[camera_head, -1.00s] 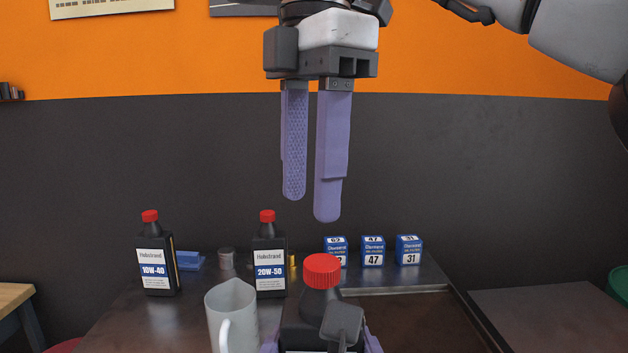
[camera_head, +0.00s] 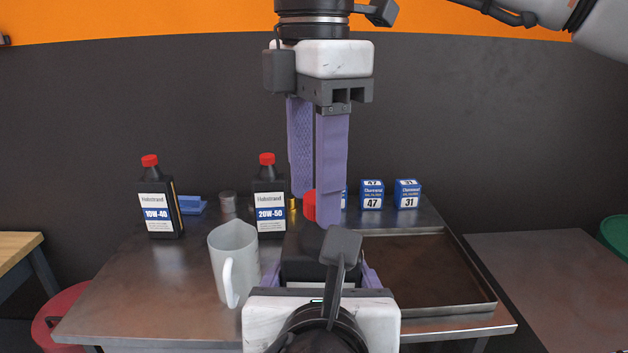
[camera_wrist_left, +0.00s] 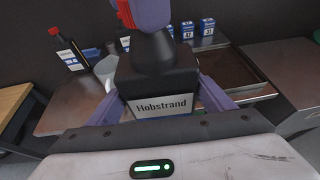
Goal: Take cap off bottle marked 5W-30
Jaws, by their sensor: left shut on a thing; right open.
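A black bottle (camera_head: 305,262) with a red cap (camera_head: 309,206) stands upright between the fingers of my left gripper (camera_head: 318,280), which is shut on it. In the left wrist view the bottle's label (camera_wrist_left: 165,106) reads Hobstrand; its grade is not visible. My right gripper (camera_head: 314,208) points straight down from above, open, with its purple fingers at cap height. The near finger hides part of the cap in the head view. In the left wrist view the red cap (camera_wrist_left: 125,13) shows beside a purple finger. I cannot tell whether the fingers touch it.
Bottles marked 10W-40 (camera_head: 158,205) and 20W-50 (camera_head: 270,205) stand on the metal table (camera_head: 150,300). A grey jug (camera_head: 236,262) stands left of the held bottle. Blue boxes (camera_head: 372,195) stand behind a shallow tray (camera_head: 430,308) on the right. A red stool (camera_head: 55,318) is at left.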

